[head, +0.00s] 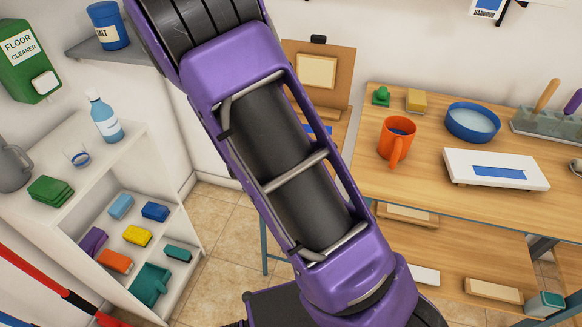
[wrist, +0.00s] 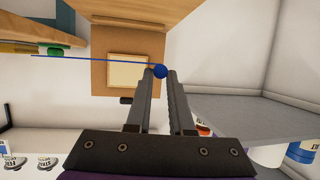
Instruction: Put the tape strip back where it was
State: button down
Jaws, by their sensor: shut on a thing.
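My gripper (wrist: 160,73) is in the wrist view, its two dark fingers shut on a small round blue knob (wrist: 161,71). A thin blue strip (wrist: 95,63), seen edge-on, runs left from the knob and looks like the tape strip. It hangs in the air before a brown board (wrist: 97,75). In the head view my purple arm covers the middle and hides my gripper. A blue patch (head: 317,130) shows through the arm beside the board; I cannot tell whether it is the strip. A flat blue rectangle (head: 498,172) lies on a white raised panel (head: 458,165).
The wooden table (head: 440,110) bears an orange mug (head: 397,142), a blue bowl (head: 473,124), a yellow sponge (head: 416,99) and a small green object (head: 381,96). A white shelf unit (head: 190,225) stands left. A grey wall shelf (wrist: 245,108) is close on the right in the wrist view.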

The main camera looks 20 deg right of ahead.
jog(key=shift+m+g+h, duration=0.4)
jog(key=shift+m+h, duration=0.3)
jog(key=shift+h, duration=0.1)
jog(key=a+f+b, duration=0.1)
jog(key=f, duration=0.2)
jog(key=a+f+b, duration=0.1)
jog(key=f, duration=0.3)
jog(key=f+b, duration=0.1)
jog(key=f, duration=0.2)
jog(key=shift+a+f+b, duration=0.35)
jog(key=shift+a+f, duration=0.05)
jog(key=shift+f, duration=0.25)
jog(key=c, duration=0.8)
grip_release()
jog(key=shift+r, duration=0.1)
